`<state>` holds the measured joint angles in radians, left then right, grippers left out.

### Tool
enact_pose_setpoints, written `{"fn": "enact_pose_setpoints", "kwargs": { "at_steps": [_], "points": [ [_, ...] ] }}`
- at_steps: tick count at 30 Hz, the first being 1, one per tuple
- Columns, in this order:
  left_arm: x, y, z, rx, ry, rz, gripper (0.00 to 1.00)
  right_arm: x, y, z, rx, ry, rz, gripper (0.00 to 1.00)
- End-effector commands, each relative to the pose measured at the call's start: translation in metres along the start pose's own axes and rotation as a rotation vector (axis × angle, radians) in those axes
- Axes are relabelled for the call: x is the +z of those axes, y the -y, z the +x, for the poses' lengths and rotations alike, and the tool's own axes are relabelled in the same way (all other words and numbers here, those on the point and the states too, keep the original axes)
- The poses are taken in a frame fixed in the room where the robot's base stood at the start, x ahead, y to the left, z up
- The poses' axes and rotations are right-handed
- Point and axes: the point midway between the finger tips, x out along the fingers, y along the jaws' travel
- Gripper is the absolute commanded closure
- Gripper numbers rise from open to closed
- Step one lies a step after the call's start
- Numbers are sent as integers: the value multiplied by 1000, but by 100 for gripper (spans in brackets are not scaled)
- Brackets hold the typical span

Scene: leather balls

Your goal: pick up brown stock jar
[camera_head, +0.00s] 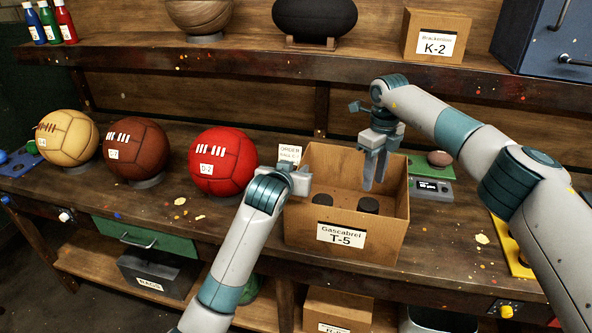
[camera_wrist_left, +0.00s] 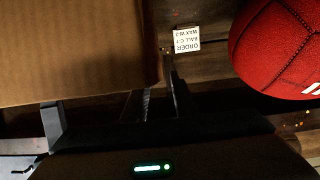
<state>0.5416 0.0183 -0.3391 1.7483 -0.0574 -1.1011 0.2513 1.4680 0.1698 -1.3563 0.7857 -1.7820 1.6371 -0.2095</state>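Two dark round jar tops (camera_head: 368,206) and (camera_head: 322,200) show inside the open cardboard box (camera_head: 300,240) labelled "Gascabrel T-5". Their sides are mostly hidden, and I cannot tell which is the brown stock jar. My right gripper (camera_head: 373,186) hangs down over the box's back part, its fingers a little apart with nothing seen between them, above and behind the right jar top. My left gripper (camera_head: 303,178) is at the box's left wall; it also shows in the left wrist view (camera_wrist_left: 160,90). Its fingers are dark there, and their gap is unclear.
A red ball (camera_head: 222,162), a brown ball (camera_head: 136,150) and a tan ball (camera_head: 67,138) sit on stands left of the box. An order card (camera_head: 289,153) stands behind it. A small grey device (camera_head: 432,188) is to its right. A shelf (camera_head: 250,60) runs above.

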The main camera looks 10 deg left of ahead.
Motion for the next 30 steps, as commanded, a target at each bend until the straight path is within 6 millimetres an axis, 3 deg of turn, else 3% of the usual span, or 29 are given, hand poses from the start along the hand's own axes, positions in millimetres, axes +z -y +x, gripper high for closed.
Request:
{"fn": "enact_pose_setpoints", "kwargs": {
  "at_steps": [5,9,13,18,23,30],
  "points": [
    [0,0,0,0,0,0,74,0,0,0,0,0,0,69],
    [0,0,0,0,0,0,100,0,0,0,0,0,0,69],
    [0,0,0,0,0,0,100,0,0,0,0,0,0,66],
    [0,0,0,0,0,0,100,0,-1,0,-6,-3,-21,29],
    [0,0,0,0,0,0,100,1,-4,2,-33,-16,-125,29],
    [0,0,0,0,1,0,100,3,-16,7,-119,-73,-479,29]
  ]
}}
